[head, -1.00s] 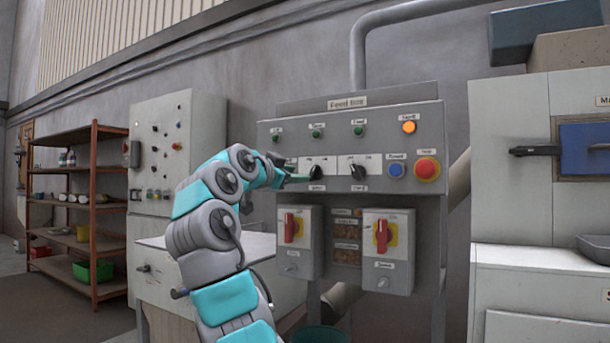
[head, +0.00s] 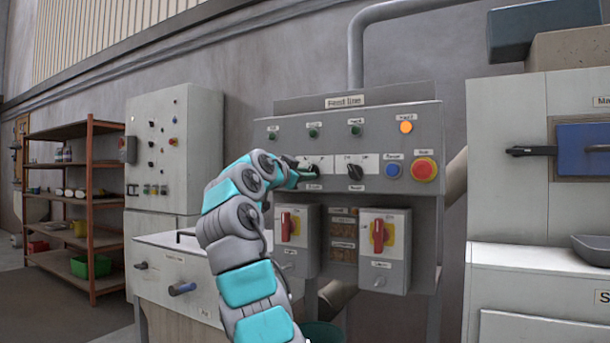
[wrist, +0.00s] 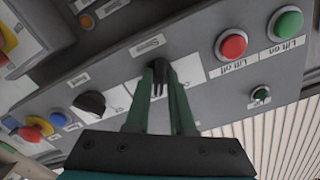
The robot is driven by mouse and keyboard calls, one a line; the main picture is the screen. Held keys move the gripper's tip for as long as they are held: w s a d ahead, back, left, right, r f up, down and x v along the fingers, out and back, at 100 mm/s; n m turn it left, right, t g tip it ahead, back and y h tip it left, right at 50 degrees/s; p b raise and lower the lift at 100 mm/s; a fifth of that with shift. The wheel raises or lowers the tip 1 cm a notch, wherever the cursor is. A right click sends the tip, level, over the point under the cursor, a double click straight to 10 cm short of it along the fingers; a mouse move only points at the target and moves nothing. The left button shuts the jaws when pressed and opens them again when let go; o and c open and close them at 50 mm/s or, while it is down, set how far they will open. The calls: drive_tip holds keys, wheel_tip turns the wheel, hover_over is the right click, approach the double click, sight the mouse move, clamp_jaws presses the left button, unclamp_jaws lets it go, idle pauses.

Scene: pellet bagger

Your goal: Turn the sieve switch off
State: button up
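The grey control panel (head: 400,140) has two black rotary knobs. The left knob (wrist: 160,68) is between my gripper's green fingers, and the wrist view shows no clear gap at either side. In the head view it is mostly hidden by my gripper (head: 300,172). The right knob (head: 355,172) stands free and also shows in the wrist view (wrist: 90,103). Two lower boxes carry red rotary handles, a left one (head: 286,227) and a right one (head: 378,235). The small labels are too blurred to tell surely which switch is the sieve's.
A blue button (head: 392,171) and a red stop button (head: 424,170) are right of the knobs. The wrist view shows a red button (wrist: 231,44) and a green button (wrist: 286,24) beside my gripper. A white cabinet (head: 510,160) stands right, shelves (head: 90,200) left.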

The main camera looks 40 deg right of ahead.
clamp_jaws()
drive_tip(key=shift+f+n, duration=0.1)
drive_tip(key=shift+n, duration=0.2)
drive_tip(key=shift+s+d+n+p, duration=0.1)
drive_tip(key=shift+n+p, duration=0.1)
drive_tip(key=shift+n, duration=2.6)
drive_tip(key=shift+s+n+p, duration=0.1)
drive_tip(key=shift+n+p, duration=0.05)
drive_tip(key=shift+n, duration=2.65)
